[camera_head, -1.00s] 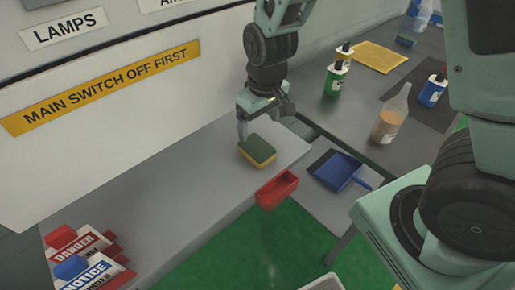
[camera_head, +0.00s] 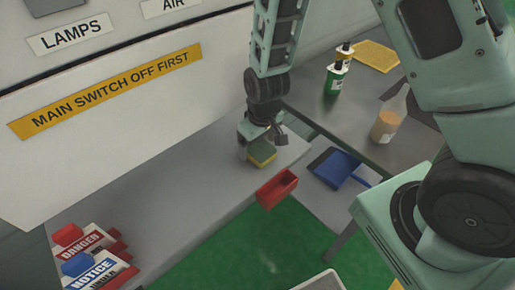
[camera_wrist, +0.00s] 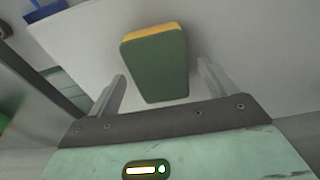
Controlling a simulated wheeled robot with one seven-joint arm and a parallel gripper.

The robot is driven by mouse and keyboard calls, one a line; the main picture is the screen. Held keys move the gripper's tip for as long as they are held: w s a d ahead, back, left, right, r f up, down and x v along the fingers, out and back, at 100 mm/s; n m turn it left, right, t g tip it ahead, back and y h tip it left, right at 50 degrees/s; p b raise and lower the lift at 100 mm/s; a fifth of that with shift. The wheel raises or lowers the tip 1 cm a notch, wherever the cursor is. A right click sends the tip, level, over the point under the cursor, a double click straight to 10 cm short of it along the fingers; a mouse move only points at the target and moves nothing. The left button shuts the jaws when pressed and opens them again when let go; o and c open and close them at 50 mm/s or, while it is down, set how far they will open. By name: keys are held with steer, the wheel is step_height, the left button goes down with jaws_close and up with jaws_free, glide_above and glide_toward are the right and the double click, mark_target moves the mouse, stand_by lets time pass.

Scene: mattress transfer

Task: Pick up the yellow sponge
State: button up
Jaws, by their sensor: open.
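The yellow sponge (camera_head: 263,154) has a dark green top layer and lies on the grey shelf, near its right end. It also shows in the wrist view (camera_wrist: 155,62), green face toward the camera with a yellow edge at the far end. My gripper (camera_head: 252,150) is low over the shelf at the sponge and partly hides it in the head view. In the wrist view my gripper (camera_wrist: 165,85) is open, with one finger on each side of the sponge's near end. Gaps show between the fingers and the sponge. Nothing is held.
A red bin (camera_head: 277,189) hangs at the shelf's front edge. A blue dustpan (camera_head: 337,169) lies to the right on a lower surface. Bottles, including a green one (camera_head: 334,80), stand on the dark table behind. Danger and notice signs (camera_head: 90,262) are at the left. The middle of the shelf (camera_head: 180,190) is clear.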

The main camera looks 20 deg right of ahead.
steer(key=c, duration=1.2)
steer(key=shift+o, duration=0.2)
steer(key=shift+r, duration=0.1)
